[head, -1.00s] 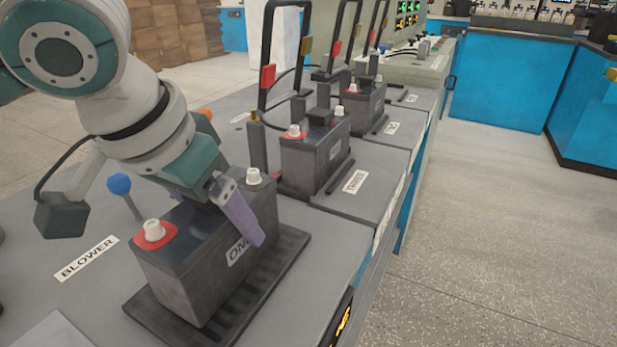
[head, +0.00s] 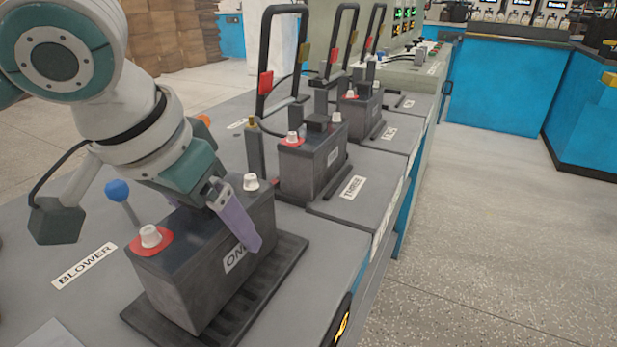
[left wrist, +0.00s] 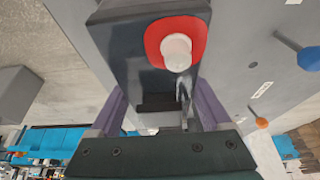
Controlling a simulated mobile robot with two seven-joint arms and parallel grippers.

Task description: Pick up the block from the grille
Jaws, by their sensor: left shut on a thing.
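The block (head: 205,262) is a dark battery-like box marked ONE, with a white post in a red ring at its near end and a plain white post at its far end. It stands upright on the black ribbed grille (head: 285,258), with no clear gap under it. My left gripper (head: 232,212) comes down from above and is shut across the block, a purple finger on its labelled side. The other finger is hidden in the head view. In the left wrist view both fingers flank the block (left wrist: 125,62). My right gripper is not in view.
A blue-knobbed lever (head: 118,191) stands just left of the block, near the BLOWER label (head: 84,265). A similar battery (head: 313,168) and a tall black handle frame (head: 262,65) stand behind. The aisle floor (head: 470,240) at right is clear.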

